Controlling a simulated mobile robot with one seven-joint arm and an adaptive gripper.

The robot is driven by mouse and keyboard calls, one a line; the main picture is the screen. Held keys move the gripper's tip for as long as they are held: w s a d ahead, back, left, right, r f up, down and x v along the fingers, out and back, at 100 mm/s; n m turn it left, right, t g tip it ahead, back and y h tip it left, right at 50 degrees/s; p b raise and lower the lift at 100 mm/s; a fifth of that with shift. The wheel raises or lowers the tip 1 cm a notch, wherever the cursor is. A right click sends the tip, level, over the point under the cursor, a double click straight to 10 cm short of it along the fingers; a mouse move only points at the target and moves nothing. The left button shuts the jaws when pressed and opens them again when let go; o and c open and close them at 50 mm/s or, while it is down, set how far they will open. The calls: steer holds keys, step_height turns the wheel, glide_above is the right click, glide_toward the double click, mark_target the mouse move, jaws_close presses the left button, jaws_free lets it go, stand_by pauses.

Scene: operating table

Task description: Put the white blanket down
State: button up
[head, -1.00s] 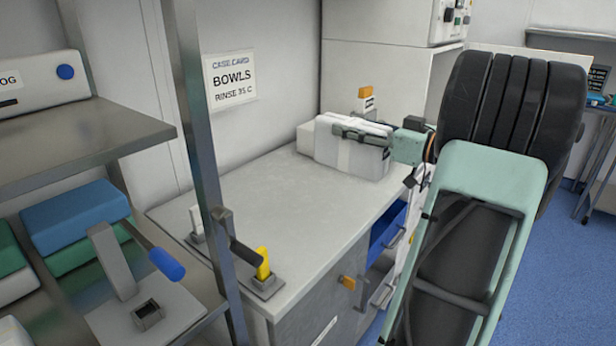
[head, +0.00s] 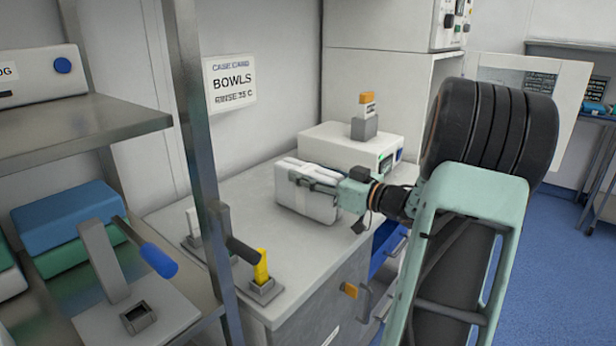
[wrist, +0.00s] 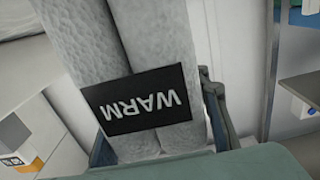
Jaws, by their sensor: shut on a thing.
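The white blanket (head: 305,203) is a folded, rolled bundle near the middle of the light grey counter (head: 250,255) in the head view. My gripper (head: 318,182) reaches in from the right and is shut on it, with fingers along its side. The bundle looks low over the counter top; I cannot tell if it touches. In the wrist view the blanket (wrist: 160,55) fills the middle, with a black label reading WARM, upside down. My gripper's fingers (wrist: 160,125) show on both sides of it, partly hidden.
A white box-shaped device (head: 345,146) with an orange-topped item (head: 367,105) stands behind the blanket. A metal post (head: 200,150) and shelf rack (head: 90,130) are at left. Counter between levers and blanket is clear.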

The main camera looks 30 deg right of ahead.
steer(key=o, duration=1.4)
steer(key=shift+s+r, duration=0.1)
steer(key=p+v, duration=0.1)
steer(key=v, duration=1.1)
steer(key=shift+p, duration=0.35)
